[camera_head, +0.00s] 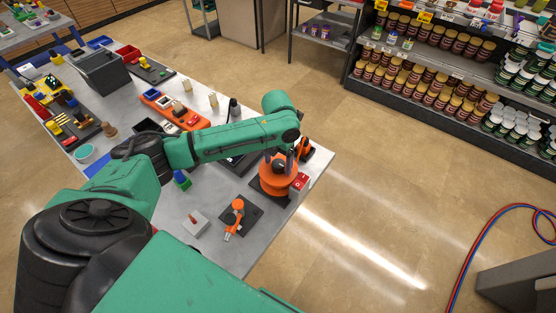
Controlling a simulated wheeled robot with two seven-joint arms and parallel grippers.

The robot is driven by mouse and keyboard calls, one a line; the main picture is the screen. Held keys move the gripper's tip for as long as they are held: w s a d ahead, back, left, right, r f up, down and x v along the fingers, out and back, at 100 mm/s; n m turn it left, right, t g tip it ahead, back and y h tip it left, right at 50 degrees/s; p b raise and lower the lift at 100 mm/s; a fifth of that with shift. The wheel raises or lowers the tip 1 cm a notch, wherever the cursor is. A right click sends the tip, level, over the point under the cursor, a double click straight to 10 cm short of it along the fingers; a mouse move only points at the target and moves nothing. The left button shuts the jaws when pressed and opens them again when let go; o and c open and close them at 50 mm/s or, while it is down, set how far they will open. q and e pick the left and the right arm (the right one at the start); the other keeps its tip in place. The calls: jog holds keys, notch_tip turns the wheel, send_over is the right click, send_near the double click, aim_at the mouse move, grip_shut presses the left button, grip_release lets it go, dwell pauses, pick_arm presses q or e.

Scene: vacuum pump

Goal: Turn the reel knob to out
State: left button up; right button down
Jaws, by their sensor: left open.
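A round orange device (272,183) stands on a dark base near the table's right edge. My left arm reaches across the table from the left. My left gripper (287,161) points down at the top of the orange device, and its dark fingers are open. From this angle I cannot tell whether they touch it. I cannot pick out the reel knob or read its setting; the gripper and arm cover part of the device. My right gripper is not in view.
Another orange-and-black device (305,148) stands just behind. A small orange arm-like device (236,215) on a black plate and a grey block with a red lever (194,222) are in front. A grey bin (103,73) stands farther left.

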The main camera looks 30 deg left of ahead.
pick_arm(q)
jog(key=shift+d, duration=0.2)
jog(key=c, duration=0.3)
jog(key=shift+a, duration=0.2)
grip_shut()
jog(key=shift+n, duration=0.3)
